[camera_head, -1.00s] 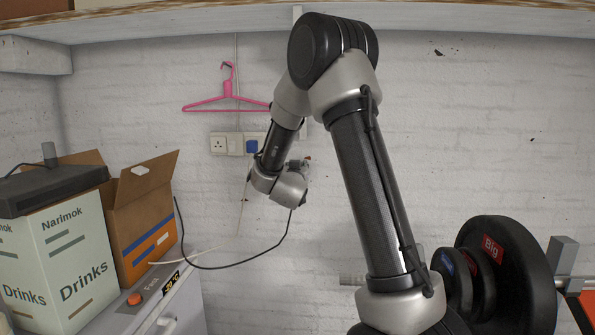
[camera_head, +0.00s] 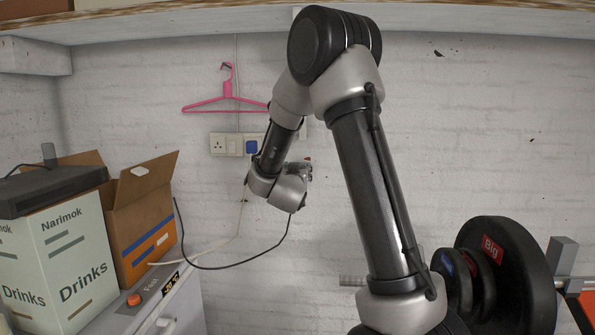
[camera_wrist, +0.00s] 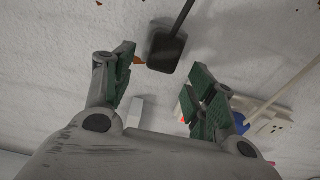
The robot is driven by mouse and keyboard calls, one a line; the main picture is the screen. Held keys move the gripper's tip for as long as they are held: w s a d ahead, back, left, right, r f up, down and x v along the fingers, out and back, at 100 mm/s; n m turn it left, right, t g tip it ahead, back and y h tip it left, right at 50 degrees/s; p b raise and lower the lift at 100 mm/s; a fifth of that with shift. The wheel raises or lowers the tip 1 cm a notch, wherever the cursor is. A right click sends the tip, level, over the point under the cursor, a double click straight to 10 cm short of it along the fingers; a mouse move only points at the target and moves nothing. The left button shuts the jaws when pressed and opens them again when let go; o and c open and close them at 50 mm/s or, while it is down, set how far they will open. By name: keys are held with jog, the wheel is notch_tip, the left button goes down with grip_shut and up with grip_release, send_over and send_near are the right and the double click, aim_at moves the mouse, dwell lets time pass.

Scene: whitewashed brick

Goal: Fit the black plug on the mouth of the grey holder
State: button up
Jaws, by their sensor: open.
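The black plug (camera_wrist: 167,52) is a dark square block in the wrist view, with its black cable running to the top edge. My gripper (camera_wrist: 165,66) is open, with its green-padded fingers spread. The plug appears between and just past the fingertips, and the fingers do not close on it. A pale grey block (camera_wrist: 135,110), which looks like the grey holder, shows between the fingers, nearer the palm in the picture. Its mouth cannot be made out. In the head view, my gripper (camera_head: 300,171) is small by the wall, and the plug is hidden behind my wrist.
A wall socket with a blue plug (camera_wrist: 240,123) and pale cord is close to my right finger in the wrist view. A pink hanger (camera_head: 228,104) hangs above it. Cartons (camera_head: 146,225) stand at left, black weights (camera_head: 507,275) at right. A shelf (camera_head: 180,20) runs overhead.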

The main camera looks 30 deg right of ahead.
jog(key=v, duration=0.9)
jog(key=s+a+f+n+g+y, duration=0.3)
jog(key=a+f+n+g+y, duration=0.15)
jog(key=a+f+y, duration=0.75)
jog(key=s+d+r+n+g, duration=0.15)
jog(key=s+g, duration=0.25)
jog(key=s, duration=0.7)
jog(key=s+r+n+g, duration=0.15)
jog(key=s+g, duration=0.25)
jog(key=s, duration=0.7)
jog(key=s+d+r+t+h, duration=0.1)
jog(key=s+d+r+h, duration=0.1)
jog(key=s+d+r, duration=0.3)
jog(key=shift+s+r+m+t, duration=0.35)
jog(key=shift+s+r, duration=0.8)
jog(key=shift+s, duration=0.45)
jog(key=shift+d, duration=0.2)
